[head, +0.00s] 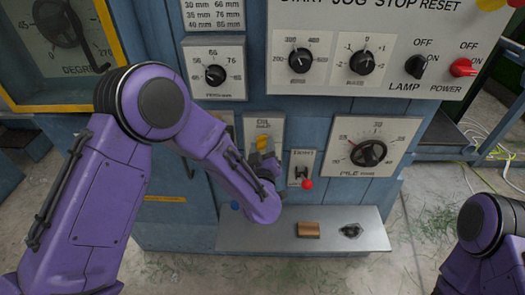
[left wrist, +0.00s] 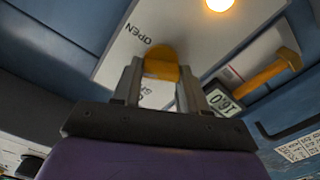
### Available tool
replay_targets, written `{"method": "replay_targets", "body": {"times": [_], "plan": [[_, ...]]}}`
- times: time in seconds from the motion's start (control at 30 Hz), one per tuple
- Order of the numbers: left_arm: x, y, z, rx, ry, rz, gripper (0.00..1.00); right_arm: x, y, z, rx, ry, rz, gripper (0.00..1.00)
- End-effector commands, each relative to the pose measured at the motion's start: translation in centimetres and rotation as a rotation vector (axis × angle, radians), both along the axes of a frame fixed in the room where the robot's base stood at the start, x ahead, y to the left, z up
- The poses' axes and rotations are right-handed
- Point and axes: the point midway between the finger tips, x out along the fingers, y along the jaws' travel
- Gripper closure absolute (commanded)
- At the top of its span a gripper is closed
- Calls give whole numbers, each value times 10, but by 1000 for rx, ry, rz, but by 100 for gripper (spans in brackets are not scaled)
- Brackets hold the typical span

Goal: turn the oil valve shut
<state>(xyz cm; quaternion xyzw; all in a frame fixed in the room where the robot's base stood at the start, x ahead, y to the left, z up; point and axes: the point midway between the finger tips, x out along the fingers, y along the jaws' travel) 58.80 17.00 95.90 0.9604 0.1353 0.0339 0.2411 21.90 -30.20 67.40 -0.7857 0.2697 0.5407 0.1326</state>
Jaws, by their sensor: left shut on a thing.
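The oil valve's yellow handle (head: 263,144) sits on a light plate (head: 271,125) on the front of the blue machine. In the left wrist view the yellow handle (left wrist: 161,65) stands between the two fingers of my left gripper (left wrist: 158,77), which is shut on it. The plate (left wrist: 130,48) reads OPEN at the handle's left, and part of a second word, "SH", shows below it between the fingers. I cannot tell exactly which mark the handle points to. My right gripper is out of view.
A switch with a red knob (head: 307,184) and a large dial (head: 368,153) are right of the valve. A ledge (head: 270,236) below holds a brown block (head: 308,229) and a dark small object (head: 351,231). Another yellow handle (left wrist: 270,73) is by a counter (left wrist: 223,98).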

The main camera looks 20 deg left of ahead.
Motion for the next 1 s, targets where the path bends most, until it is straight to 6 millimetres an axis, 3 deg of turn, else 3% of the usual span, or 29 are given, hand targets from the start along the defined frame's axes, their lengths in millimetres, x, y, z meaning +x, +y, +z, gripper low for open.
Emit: {"method": "replay_targets", "body": {"times": [1.0], "plan": [[-1,2,-7,-880,-251,1,88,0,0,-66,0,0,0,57]]}}
